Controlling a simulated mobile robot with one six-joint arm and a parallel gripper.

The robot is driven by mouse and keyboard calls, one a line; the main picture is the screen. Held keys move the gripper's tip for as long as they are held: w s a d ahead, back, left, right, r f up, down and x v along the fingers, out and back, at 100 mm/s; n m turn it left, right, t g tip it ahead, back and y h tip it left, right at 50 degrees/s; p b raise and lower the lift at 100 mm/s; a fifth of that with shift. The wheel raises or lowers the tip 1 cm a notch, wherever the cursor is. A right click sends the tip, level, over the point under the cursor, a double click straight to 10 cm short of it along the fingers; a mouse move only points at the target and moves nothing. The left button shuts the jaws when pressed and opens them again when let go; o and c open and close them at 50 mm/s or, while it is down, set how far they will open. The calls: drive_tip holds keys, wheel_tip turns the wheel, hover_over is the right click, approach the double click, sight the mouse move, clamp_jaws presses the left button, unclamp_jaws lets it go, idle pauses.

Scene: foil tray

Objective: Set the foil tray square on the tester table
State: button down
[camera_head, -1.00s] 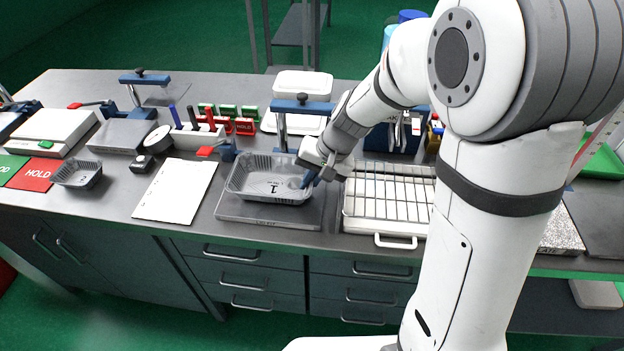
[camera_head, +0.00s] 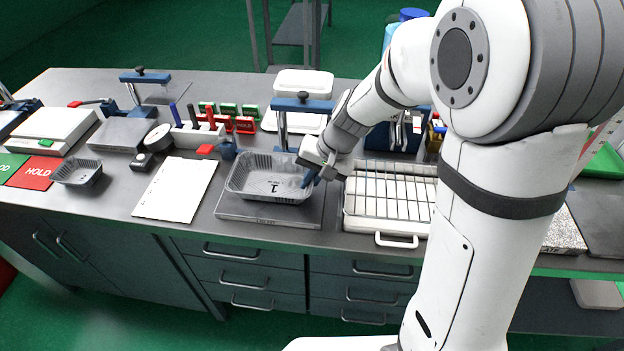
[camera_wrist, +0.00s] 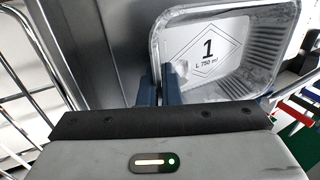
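The foil tray (camera_head: 268,197) is a silver rectangular dish with ribbed walls and a "1" label on its floor. It is over the tester table (camera_head: 235,213), a flat grey plate whose front strip shows below the tray. The tray looks roughly in line with the plate and nearer its back. I cannot tell whether it rests on the plate or hangs just above. My gripper (camera_head: 308,178) is at the tray's right side. In the wrist view, its blue fingers (camera_wrist: 160,88) straddle the wall of the tray (camera_wrist: 245,75), close together with the rim between them.
A blue-armed fixture (camera_head: 303,105) stands behind the tray. A wire rack on a white tray (camera_head: 397,225) lies close on the right. A white sheet (camera_head: 175,190) lies left, with a smaller foil tray (camera_head: 77,172) beyond it. The counter's front edge is near.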

drive_tip(key=shift+f, duration=0.25)
drive_tip(key=c, duration=1.6)
unclamp_jaws()
drive_tip(key=shift+o, duration=0.2)
drive_tip(key=shift+d, duration=0.1)
drive_tip(key=v, duration=0.7)
drive_tip(key=shift+r, duration=0.45)
drive_tip(key=s+d+r, duration=0.1)
drive_tip(key=s, duration=0.1)
drive_tip(key=s+d+r+h+p, duration=0.1)
drive_tip(key=s+d, duration=0.1)
drive_tip(key=s+d+r+h, duration=0.1)
drive_tip(key=s+d, duration=0.1)
drive_tip(key=shift+s+d+r+n+t, duration=0.2)
drive_tip(key=shift+s+n+t, duration=0.15)
drive_tip(key=shift+n+t, duration=0.05)
drive_tip(key=s+d+r+t+h+p, duration=0.1)
drive_tip(key=s+d+h, duration=0.1)
drive_tip(key=s+d, duration=0.4)
drive_tip(key=s, duration=0.3)
drive_tip(key=shift+d+r+n+h+p, duration=0.15)
drive_tip(key=shift+d+n+h+p, duration=0.2)
drive_tip(key=shift+n+h, duration=0.05)
